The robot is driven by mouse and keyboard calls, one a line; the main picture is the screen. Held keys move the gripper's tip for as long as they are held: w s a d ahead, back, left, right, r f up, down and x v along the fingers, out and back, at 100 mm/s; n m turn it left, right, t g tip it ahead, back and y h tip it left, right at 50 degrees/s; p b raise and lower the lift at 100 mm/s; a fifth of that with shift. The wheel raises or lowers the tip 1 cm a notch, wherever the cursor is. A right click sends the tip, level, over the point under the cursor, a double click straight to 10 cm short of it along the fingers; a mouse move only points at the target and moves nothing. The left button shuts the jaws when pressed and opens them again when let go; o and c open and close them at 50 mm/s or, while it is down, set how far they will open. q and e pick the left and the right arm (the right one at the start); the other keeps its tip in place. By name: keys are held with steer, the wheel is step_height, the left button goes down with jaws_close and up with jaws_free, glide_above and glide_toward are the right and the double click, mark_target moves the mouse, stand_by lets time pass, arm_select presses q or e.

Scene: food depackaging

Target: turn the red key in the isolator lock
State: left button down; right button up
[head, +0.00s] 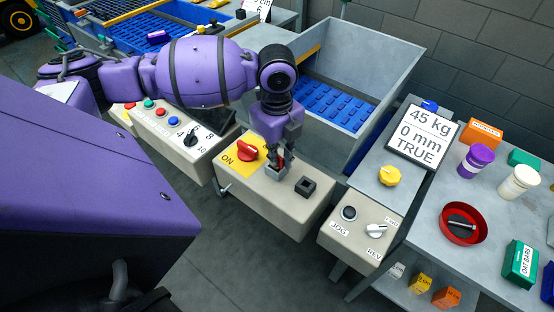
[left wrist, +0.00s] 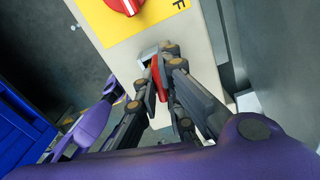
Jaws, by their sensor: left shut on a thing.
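The isolator box (head: 268,196) is a beige cabinet with a yellow plate (head: 232,162) marked ON and a red rotary switch (head: 247,152). A grey lock block (head: 276,173) sits on its top beside the plate. My left gripper (head: 280,161) points down over this block and is shut on the red key (left wrist: 160,79). In the left wrist view the red key stands between the fingers, close to the grey lock block (left wrist: 149,52). The fingers hide the key's lower end, so I cannot tell how deep it sits. My right gripper does not show.
A dark square socket (head: 306,186) stands on the box to the right. A control box with JOG and REV labels (head: 360,228) is further right. A grey bin with a blue grid floor (head: 377,90) is behind. A side table (head: 417,218) holds jars and a red bowl (head: 463,222).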

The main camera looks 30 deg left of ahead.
arm_select(q)
steer(key=shift+m, duration=2.2)
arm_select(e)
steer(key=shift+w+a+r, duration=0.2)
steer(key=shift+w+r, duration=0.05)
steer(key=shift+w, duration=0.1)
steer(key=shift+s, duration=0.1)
